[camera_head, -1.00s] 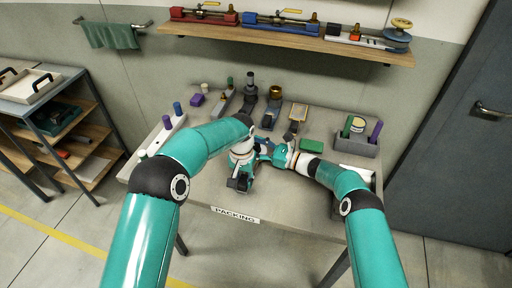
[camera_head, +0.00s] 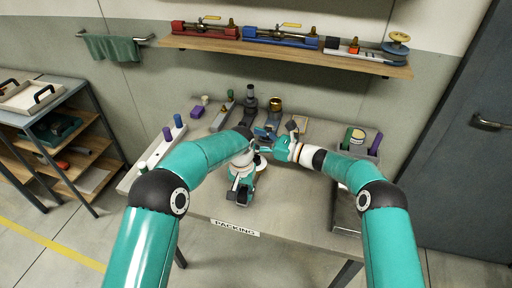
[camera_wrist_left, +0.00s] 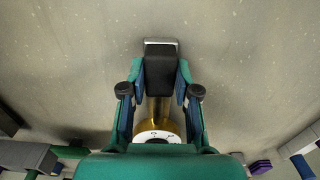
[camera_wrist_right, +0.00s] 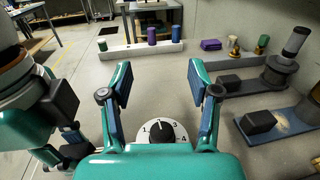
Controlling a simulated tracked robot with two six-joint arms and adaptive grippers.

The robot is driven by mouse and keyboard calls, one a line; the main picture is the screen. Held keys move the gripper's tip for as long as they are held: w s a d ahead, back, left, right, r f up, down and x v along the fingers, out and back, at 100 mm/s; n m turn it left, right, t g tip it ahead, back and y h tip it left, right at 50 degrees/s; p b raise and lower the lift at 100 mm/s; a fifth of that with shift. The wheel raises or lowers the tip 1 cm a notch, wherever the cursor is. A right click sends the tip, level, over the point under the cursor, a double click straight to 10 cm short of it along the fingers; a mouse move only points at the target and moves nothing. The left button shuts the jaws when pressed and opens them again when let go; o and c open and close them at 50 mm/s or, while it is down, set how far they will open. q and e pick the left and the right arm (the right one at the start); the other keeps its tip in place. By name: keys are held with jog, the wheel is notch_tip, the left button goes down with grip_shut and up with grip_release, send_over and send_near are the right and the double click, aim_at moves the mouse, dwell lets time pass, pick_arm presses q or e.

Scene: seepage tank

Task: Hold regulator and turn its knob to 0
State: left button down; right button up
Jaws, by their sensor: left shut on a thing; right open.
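The regulator has a white dial (camera_wrist_right: 177,132) with a black knob (camera_wrist_right: 161,132); some numbers show, but I cannot read its exact setting. In the left wrist view its brass body (camera_wrist_left: 155,112) runs beside a black block (camera_wrist_left: 160,72). My left gripper (camera_wrist_left: 160,88) points down and is shut on the regulator. My right gripper (camera_wrist_right: 160,82) is open and empty. It points left, above the dial and apart from it.
A white rack (camera_head: 140,170) with cylinders is at the table's left. Fittings and a purple block (camera_head: 197,111) line its back. A grey bin (camera_head: 352,149) stands right, behind my right arm. A wooden shelf (camera_head: 285,54) hangs above. The front near the PACKING label is clear.

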aim_at(258, 162)
jog(key=shift+r, duration=0.2)
jog(key=shift+r+n, duration=0.15)
jog(key=shift+n, duration=0.45)
jog(key=shift+s+a+n+y, duration=0.1)
jog(key=shift+s+n+y, duration=0.05)
jog(key=shift+n+y, duration=0.15)
jog(key=s+f+m+t, duration=0.1)
jog(key=s+f+t, duration=0.2)
jog(key=shift+t, duration=0.4)
jog(key=s+d+f+m+t+h, duration=0.1)
jog(key=s+d+f+m+h, duration=0.1)
jog(key=s+d+f+m+t+h, duration=0.1)
jog(key=s+f+m+h, duration=0.1)
jog(key=s+d+f+m+t+h, duration=0.1)
jog(key=s+d+f+m+h, duration=0.1)
jog(key=f, duration=0.1)
jog(key=shift+s+d+m+h, duration=0.3)
jog(key=shift+s+d, duration=0.05)
jog(key=shift+s, duration=0.05)
jog(key=shift+w+d, duration=0.1)
jog(key=shift+d, duration=0.15)
jog(key=x, duration=1.1)
jog(key=shift+w, duration=0.35)
